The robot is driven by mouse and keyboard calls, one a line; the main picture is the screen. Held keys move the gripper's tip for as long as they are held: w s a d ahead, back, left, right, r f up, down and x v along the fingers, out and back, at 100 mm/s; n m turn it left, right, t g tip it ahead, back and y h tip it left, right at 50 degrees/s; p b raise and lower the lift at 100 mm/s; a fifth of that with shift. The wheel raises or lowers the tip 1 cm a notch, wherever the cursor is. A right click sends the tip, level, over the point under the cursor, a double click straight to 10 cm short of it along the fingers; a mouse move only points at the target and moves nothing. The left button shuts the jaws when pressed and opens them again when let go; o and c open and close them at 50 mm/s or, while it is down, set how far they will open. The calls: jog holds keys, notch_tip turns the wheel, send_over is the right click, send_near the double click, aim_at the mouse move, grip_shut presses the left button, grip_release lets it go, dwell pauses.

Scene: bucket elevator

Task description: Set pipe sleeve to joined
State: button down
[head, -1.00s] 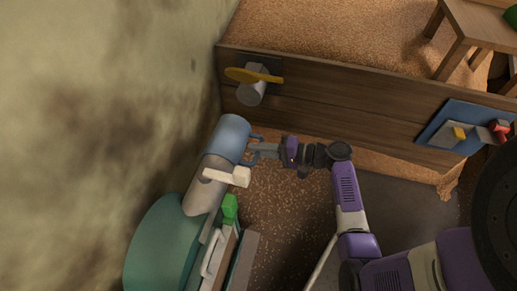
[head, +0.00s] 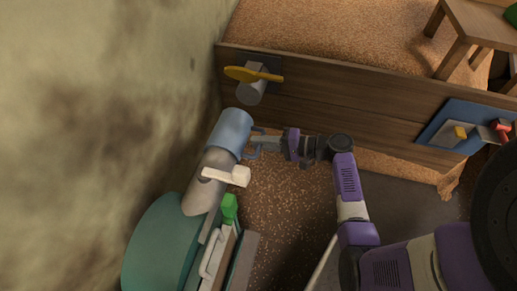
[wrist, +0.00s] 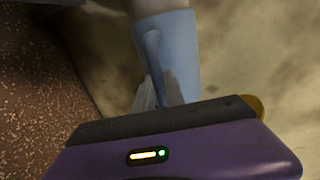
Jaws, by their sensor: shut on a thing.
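The pipe sleeve (head: 231,131) is a light blue cylinder around the end of a grey pipe (head: 207,178) in the head view. A blue handle (head: 255,145) sticks out from its right side. My gripper (head: 257,143) is shut on that handle. In the wrist view the sleeve (wrist: 184,62) is behind my gripper's fingers (wrist: 158,92), and the handle (wrist: 153,50) runs down between them. A grey pipe stub (head: 252,90) with a yellow lever (head: 254,75) projects from the wooden wall above. The sleeve's upper end is close to this stub, with a small gap between them.
A teal drum (head: 163,245) with a white lever (head: 226,176), a green block (head: 229,207) and a white handle (head: 212,255) stands below. A blue panel (head: 450,128) is on the wooden wall (head: 350,97) at right. A mottled wall bounds the left.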

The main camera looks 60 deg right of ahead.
jog(key=w+d+b, duration=0.2)
jog(key=d+b, duration=0.1)
jog(key=d, duration=0.4)
jog(key=w+d+b, duration=0.3)
jog(key=d+b, duration=0.1)
jog(key=d, duration=0.4)
jog(key=shift+w+d, duration=0.25)
jog(key=c, duration=1.4)
grip_release()
jog(key=p+v, duration=0.2)
jog(key=v, duration=0.5)
jog(key=shift+s, duration=0.4)
jog(key=shift+d, duration=0.1)
